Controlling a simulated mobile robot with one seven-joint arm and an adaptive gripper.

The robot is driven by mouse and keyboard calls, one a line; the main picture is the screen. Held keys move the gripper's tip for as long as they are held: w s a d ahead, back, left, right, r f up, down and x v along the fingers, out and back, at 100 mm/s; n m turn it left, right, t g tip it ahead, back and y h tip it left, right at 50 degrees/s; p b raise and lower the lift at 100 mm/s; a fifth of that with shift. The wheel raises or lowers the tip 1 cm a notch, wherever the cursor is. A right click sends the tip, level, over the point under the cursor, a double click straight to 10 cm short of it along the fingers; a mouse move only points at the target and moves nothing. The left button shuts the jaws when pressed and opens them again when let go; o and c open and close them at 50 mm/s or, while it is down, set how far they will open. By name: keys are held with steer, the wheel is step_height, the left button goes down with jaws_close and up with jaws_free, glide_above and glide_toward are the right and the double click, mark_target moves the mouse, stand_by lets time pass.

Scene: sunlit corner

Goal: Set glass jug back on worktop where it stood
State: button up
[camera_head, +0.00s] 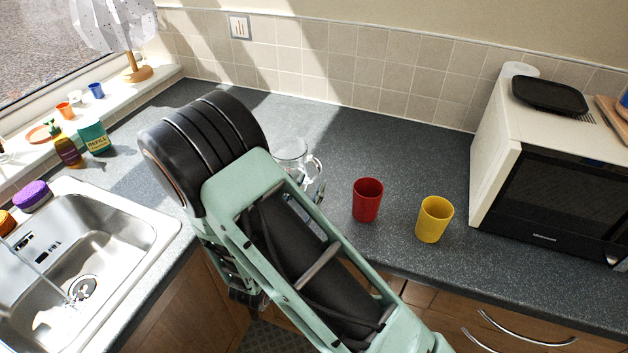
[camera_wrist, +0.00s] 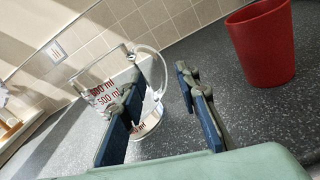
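The clear glass jug (camera_head: 291,152) stands on the grey speckled worktop (camera_head: 370,140), left of the red cup; my arm hides its lower part in the head view. In the wrist view the jug (camera_wrist: 112,92) shows red "500 ml" markings, and its handle faces my gripper (camera_wrist: 162,80). The blue-padded fingers are apart, with part of the handle showing in the gap between them. The left finger covers part of the jug. I cannot tell whether either finger touches the handle. In the head view my gripper is mostly hidden behind my arm.
A red cup (camera_head: 367,200) stands close to the right of my gripper, with a yellow cup (camera_head: 434,219) beyond it. A microwave (camera_head: 545,180) is at the right, a sink (camera_head: 90,250) at the left. Clear worktop lies behind the cups, before the tiled wall (camera_head: 350,75).

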steer(key=b+v, duration=0.1)
steer(key=v, duration=0.6)
steer(key=shift+s+a, duration=0.1)
steer(key=shift+s, duration=0.3)
